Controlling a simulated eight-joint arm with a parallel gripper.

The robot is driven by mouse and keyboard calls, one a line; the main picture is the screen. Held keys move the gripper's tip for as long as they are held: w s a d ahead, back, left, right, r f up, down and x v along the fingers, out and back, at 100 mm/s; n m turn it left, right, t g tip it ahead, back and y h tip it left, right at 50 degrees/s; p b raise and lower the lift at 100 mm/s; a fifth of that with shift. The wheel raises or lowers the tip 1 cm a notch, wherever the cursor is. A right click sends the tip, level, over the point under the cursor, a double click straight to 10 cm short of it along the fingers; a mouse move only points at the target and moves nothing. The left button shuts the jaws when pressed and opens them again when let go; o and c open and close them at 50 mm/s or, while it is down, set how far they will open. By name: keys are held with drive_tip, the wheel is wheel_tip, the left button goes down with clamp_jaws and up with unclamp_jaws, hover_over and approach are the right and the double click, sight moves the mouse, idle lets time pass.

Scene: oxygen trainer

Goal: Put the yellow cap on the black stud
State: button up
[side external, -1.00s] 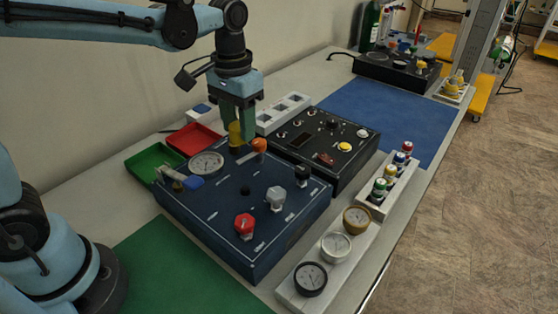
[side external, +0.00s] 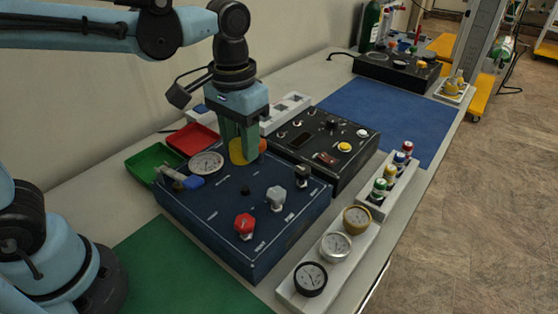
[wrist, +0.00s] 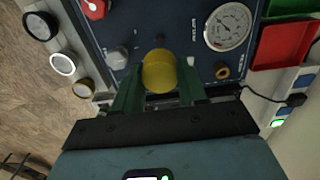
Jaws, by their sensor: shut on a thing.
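The yellow cap (side external: 238,151) is held between the green fingers of my gripper (side external: 241,147), above the far part of the dark blue panel (side external: 215,215). In the wrist view the cap (wrist: 159,71) sits between the two fingertips of my gripper (wrist: 160,78), its round face toward the panel. A small black stud (side external: 245,190) stands on the panel nearer the camera than the cap, apart from it. I cannot tell how high the cap is above the panel.
An orange knob (side external: 262,146) is close beside the cap. The panel also carries a gauge (side external: 206,162), a blue-handled valve (side external: 193,182), a red knob (side external: 244,225) and a grey knob (side external: 276,196). A black panel (side external: 325,150) adjoins on the right.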

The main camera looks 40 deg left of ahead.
hover_over(245, 188)
drive_tip(key=shift+f, duration=2.2)
drive_tip(key=shift+f, duration=0.25)
drive_tip(key=shift+f, duration=1.9)
drive_tip(key=o, duration=1.1)
